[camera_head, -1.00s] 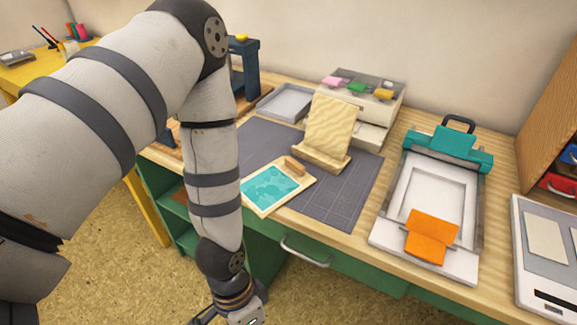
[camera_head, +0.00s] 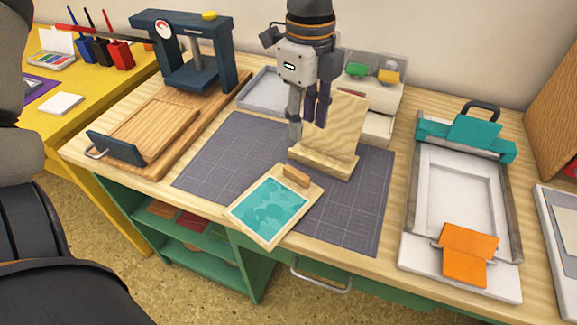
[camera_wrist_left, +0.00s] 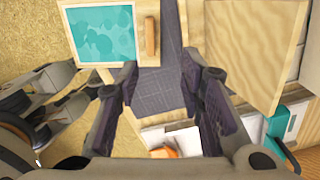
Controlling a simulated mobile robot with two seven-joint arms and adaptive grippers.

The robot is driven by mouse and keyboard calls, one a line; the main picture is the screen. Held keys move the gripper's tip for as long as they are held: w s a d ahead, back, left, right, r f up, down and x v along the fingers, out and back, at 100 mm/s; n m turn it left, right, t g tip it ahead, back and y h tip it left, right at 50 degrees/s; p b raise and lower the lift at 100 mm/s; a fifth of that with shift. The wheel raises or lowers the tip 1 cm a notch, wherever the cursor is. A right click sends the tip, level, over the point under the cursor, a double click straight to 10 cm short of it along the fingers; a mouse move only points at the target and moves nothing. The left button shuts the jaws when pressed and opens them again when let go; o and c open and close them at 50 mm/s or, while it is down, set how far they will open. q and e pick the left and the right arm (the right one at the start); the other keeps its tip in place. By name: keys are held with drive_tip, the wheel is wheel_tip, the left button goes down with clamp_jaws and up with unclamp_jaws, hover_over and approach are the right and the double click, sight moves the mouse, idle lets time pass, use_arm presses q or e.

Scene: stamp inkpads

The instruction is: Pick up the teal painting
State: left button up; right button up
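The teal painting (camera_head: 268,208) is a teal patterned picture on a light wooden board with a small wooden grip block at its upper right edge. It lies tilted at the front edge of the dark grey cutting mat (camera_head: 215,165). In the left wrist view the painting (camera_wrist_left: 103,34) is at the top left. My right gripper is not clearly in view.
An upright wooden board on a stand (camera_head: 342,135) is close beside my left gripper. A dark blue press (camera_head: 180,55) stands at the back left. A teal-and-white frame device with an orange flap (camera_head: 468,253) is at the right. The mat's left part is clear.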

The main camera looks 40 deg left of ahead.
sight(298, 173)
use_arm(q)
drive_tip(key=f, duration=0.4)
drive_tip(key=s+f, duration=0.1)
drive_tip(key=f, duration=0.3)
drive_tip(key=f+b, duration=0.1)
drive_tip(key=f, duration=0.2)
drive_tip(key=shift+s+a+f, duration=0.1)
drive_tip(key=shift+s+f, duration=0.2)
drive_tip(key=shift+f, duration=0.1)
drive_tip(key=shift+r, duration=0.1)
clamp_jaws()
